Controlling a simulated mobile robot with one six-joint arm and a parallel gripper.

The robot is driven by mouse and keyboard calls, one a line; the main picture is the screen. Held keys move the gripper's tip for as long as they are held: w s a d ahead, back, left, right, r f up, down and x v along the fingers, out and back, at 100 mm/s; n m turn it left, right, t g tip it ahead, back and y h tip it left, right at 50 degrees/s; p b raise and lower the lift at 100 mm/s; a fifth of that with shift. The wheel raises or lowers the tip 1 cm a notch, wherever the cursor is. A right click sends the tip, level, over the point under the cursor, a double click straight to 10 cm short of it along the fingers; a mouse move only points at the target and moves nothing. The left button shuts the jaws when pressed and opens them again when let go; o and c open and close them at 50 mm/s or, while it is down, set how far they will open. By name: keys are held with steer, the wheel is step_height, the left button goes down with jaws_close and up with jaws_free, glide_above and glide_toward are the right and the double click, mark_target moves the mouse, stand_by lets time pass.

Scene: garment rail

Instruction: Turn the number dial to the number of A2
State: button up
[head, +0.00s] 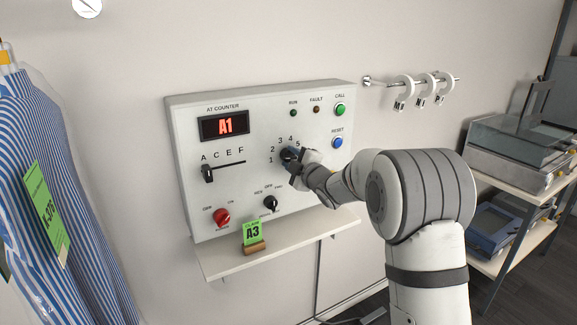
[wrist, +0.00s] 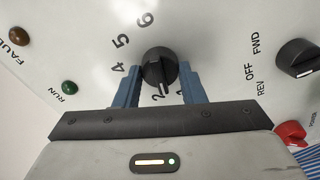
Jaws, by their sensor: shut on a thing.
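The number dial (wrist: 160,68) is a black round knob with a white pointer line. In the wrist view the line points down, close to the 2, with the 1 beside it; the 3 is hidden by a finger. My gripper (wrist: 160,85) has its two blue fingers on either side of the dial, shut on it. In the head view the gripper (head: 292,160) covers part of the dial. The display (head: 223,125) reads A1 in red. The letter slider (head: 207,173) stands at the A end of its slot.
The panel (head: 190,215) also has a red knob (head: 221,216), a black FWD/OFF/REV knob (head: 270,203), a green CALL button (head: 340,109) and a blue RESET button (head: 337,142). A green A3 tag (head: 252,232) stands on the shelf (head: 215,268) below. Striped garments (head: 70,200) hang at left.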

steer(key=shift+d+f+m+b, duration=0.15)
steer(key=shift+m+b, duration=0.1)
steer(key=shift+m, duration=0.55)
steer(key=shift+a+f+m+b, duration=0.1)
steer(key=shift+f+m+b, duration=0.1)
steer(key=shift+m, duration=0.6)
steer(key=o, duration=0.7)
steer(key=shift+d, duration=0.1)
steer(key=shift+c, duration=0.2)
steer(key=o, duration=0.3)
steer(key=shift+r, duration=0.15)
steer(key=b+v, duration=0.2)
steer(key=v, duration=0.5)
steer(key=shift+s+d, duration=0.2)
steer(key=shift+s, duration=0.15)
